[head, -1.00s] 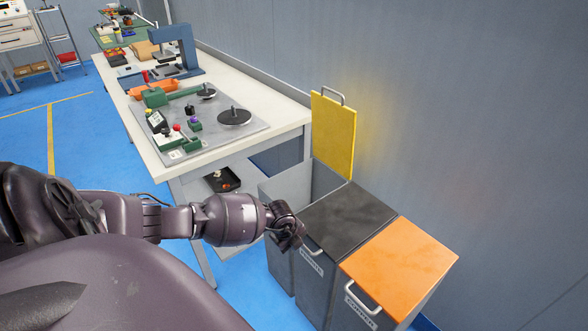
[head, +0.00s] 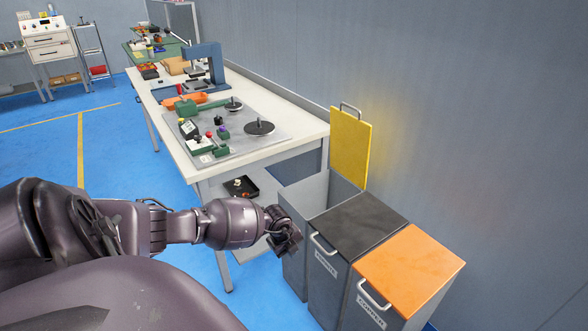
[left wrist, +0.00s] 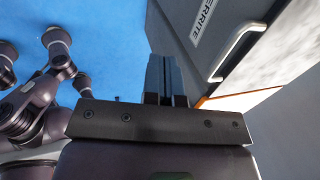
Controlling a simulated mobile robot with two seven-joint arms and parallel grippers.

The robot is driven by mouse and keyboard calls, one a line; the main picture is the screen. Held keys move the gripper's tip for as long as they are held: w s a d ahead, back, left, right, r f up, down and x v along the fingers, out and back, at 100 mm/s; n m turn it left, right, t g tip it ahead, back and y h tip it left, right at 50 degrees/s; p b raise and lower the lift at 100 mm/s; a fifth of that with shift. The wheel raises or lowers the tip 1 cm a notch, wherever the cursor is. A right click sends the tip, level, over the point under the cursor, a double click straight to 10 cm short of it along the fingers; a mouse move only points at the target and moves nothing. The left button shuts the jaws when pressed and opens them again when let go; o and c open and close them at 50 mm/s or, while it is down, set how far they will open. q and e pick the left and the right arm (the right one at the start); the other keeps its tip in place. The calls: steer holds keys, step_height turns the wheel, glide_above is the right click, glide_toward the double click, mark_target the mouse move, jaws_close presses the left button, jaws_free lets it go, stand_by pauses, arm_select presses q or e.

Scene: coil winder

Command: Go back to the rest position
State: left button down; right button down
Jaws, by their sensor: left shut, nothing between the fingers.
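My left arm comes in from the left in the head view, and its gripper (head: 287,240) hangs in front of the bin with the raised yellow lid (head: 351,145). The gripper looks empty. In the left wrist view its two fingers (left wrist: 166,78) are together, with nothing between them. They point past the side of a grey bin whose label ends in "ERRITE" (left wrist: 212,22) and which has a metal handle (left wrist: 238,50). I cannot tell the exact gap to the bins. My right gripper is in neither view.
The black-lidded bin (head: 358,222) and the orange-lidded bin (head: 410,270) are closed and stand against the wall. A workbench (head: 300,122) with winding tools on a grey plate (head: 215,154) stands behind. Blue floor (head: 130,165) is open at the left.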

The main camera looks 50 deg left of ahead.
arm_select(q)
steer(key=shift+s+r, duration=0.2)
steer(key=shift+s, duration=0.35)
steer(key=w+d+r+t+h, duration=0.3)
steer(key=d+r+t, duration=0.2)
steer(key=d+r, duration=0.3)
steer(key=w+d+r+t+h, duration=0.35)
steer(key=d+r+t, duration=0.2)
steer(key=d, duration=0.45)
steer(key=s+d+f+n+g+y, duration=0.1)
steer(key=s+f+n+y, duration=0.2)
steer(key=s+n, duration=0.6)
steer(key=s+d+f+n+g+y, duration=0.1)
steer(key=s+f+n+y, duration=0.3)
steer(key=s+n, duration=0.5)
steer(key=s+d+f, duration=0.1)
steer(key=s, duration=0.8)
steer(key=shift+s+d+n+g, duration=0.15)
steer(key=shift+d+n+g, duration=0.15)
steer(key=shift+n+g, duration=0.1)
